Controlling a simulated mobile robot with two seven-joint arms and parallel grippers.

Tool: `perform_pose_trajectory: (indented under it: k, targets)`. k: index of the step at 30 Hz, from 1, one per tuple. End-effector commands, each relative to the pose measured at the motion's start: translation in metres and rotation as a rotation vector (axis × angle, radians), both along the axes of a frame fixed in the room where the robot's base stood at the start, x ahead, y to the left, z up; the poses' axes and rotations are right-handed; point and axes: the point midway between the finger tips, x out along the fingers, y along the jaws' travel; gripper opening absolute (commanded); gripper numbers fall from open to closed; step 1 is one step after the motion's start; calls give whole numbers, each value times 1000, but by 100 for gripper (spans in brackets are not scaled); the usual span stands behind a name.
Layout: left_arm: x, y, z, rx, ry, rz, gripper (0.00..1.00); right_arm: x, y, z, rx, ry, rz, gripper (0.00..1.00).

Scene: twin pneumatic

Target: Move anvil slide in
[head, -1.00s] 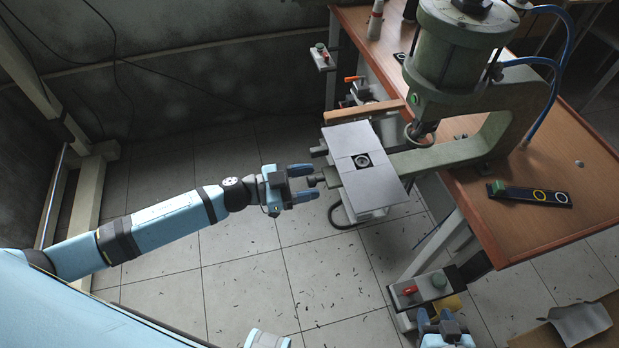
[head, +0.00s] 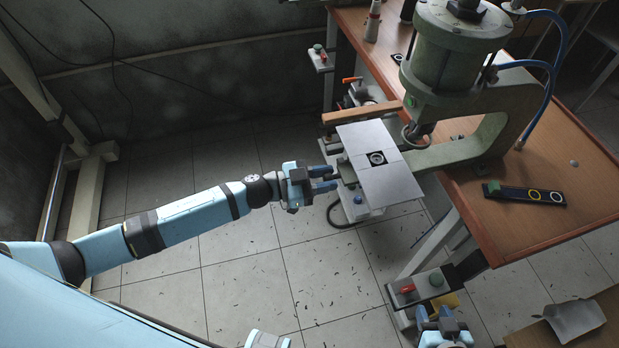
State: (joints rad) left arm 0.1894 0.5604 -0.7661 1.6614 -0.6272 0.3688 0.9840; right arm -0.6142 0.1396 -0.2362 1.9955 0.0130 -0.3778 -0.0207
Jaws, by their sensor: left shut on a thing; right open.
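The anvil slide (head: 392,183) is a pale grey flat plate with a dark round socket (head: 377,158) in its middle. It sits at the left end of the green press arm, out to the left of the press ram (head: 417,133). My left gripper (head: 326,179) is at the slide's left edge, shut on the slide's handle, which the fingers mostly hide. My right gripper (head: 440,322) is low in the head view, open and apart from the slide, with its lower part cut off by the frame.
The green pneumatic press (head: 452,75) stands on the wooden bench (head: 515,220). A button box (head: 418,287) hangs at the bench's near corner, by my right gripper. A black strip with rings (head: 526,194) lies on the bench.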

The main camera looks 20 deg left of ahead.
Motion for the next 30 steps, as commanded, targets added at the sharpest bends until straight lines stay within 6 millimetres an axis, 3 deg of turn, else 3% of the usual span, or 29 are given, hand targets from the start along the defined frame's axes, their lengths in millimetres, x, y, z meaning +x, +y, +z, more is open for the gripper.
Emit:
perform_pose_trajectory:
  k: [3, 9, 21, 22, 25, 30]
  targets:
    - [21, -32, 4, -3, -1, -2, 0, 0, 0, 11, 0, -1, 0, 44]
    - [44, -66, 2, 0, -1, -2, 0, 0, 0, 13, -1, 0, -1, 44]
    - [49, -75, 1, 0, -2, -2, 0, -1, -1, 10, -2, 4, -2, 44]
    - [49, -75, 1, 0, -2, -2, 31, -1, -1, 10, -2, 4, -2, 44]
    - [49, -75, 1, 0, -2, -2, 54, -1, -1, 10, -2, 4, -2, 44]
    - [49, -74, 1, 1, -1, -2, 54, -1, -1, 10, -2, 4, -2, 44]
